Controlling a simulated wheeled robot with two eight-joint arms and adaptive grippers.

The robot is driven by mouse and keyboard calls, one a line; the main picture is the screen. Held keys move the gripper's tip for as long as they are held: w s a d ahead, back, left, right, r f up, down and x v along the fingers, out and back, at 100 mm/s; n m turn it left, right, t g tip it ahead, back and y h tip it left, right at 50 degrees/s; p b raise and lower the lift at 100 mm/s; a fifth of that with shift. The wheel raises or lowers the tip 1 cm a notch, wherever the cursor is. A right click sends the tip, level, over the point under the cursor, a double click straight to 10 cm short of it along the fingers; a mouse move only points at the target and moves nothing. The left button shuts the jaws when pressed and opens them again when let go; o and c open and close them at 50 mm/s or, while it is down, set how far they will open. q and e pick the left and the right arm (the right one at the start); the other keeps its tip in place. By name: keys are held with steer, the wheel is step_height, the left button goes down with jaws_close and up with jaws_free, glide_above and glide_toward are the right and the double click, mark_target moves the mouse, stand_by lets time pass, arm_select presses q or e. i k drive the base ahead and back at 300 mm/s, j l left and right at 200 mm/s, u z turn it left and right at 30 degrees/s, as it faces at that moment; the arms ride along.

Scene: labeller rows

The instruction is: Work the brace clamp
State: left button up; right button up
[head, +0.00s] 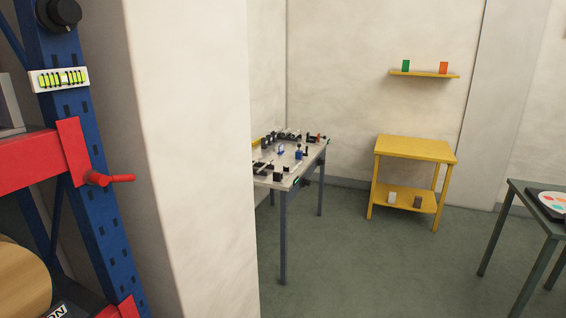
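In the head view, a red lever handle (112,179) sticks out to the right from the red end plate (72,150) of a beam on the blue rack upright at the left. It looks like the brace clamp, but no label on it confirms this. The lever lies about level. I cannot tell whether it is tight or loose. Neither of my grippers is in view.
A pale wall corner (190,150) stands close beside the rack. A round black knob (65,13) and a level vial (60,79) are on the upright. Beyond stand a cluttered table (284,232), a yellow stand (415,149) and a dark table (530,195), with open floor between.

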mark_target(98, 179)
steer(key=u, duration=1.25)
